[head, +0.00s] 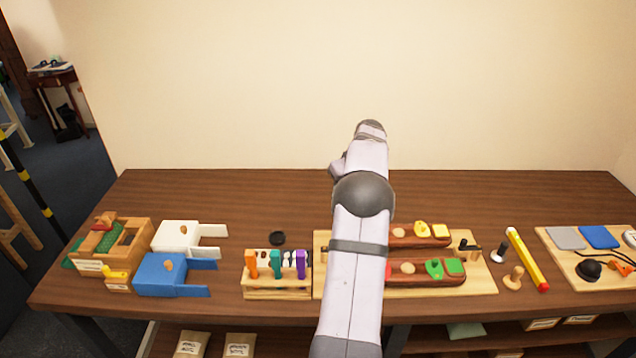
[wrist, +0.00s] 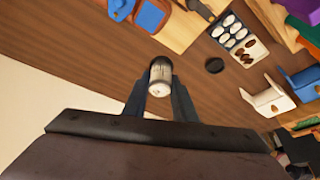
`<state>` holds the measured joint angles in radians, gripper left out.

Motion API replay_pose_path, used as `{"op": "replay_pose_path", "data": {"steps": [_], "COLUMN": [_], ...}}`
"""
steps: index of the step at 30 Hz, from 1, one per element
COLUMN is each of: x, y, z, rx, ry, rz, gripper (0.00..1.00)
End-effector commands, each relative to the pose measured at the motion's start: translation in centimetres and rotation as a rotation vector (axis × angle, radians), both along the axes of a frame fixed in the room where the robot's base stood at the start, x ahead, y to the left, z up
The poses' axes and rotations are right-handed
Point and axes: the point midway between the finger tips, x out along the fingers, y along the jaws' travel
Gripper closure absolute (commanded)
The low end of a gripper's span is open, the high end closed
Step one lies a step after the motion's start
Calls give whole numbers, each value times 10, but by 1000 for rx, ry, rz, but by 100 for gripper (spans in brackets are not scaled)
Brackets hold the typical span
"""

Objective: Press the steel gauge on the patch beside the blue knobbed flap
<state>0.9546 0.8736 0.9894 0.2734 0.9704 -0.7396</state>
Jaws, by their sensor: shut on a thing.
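My gripper (wrist: 160,82) is shut on a short steel-grey cylinder with a pale end, the steel gauge (wrist: 160,72), and holds it over bare brown tabletop in the wrist view. In that view, a blue piece (wrist: 149,15) in a reddish-brown body is at the top edge. A smaller blue and pale piece (wrist: 119,8) is to its left, cut by the edge. I cannot tell which is the knobbed flap, and the patch is not clear. In the head view my arm hides the gripper, the gauge and part of the pale board (head: 485,281).
Two brown bodies with yellow (head: 440,231) and green (head: 455,266) pieces lie on the board. A yellow-red stick (head: 527,259) is right. The table's back strip is clear.

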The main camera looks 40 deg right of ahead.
Motion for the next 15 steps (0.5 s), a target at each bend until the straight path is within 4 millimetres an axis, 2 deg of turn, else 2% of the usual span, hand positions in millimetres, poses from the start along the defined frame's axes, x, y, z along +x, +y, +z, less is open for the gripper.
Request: {"op": "replay_pose_path", "data": {"steps": [1,5,12,15], "x": [-18,-43,-51,-49], "y": [-6,-10,-2,-10], "z": [4,-12,-54,-59], "rx": [3,2,2,-3], "ry": [2,1,2,-2], "rz": [-34,-89,-131,-150], "gripper": [92,92,92,92]}}
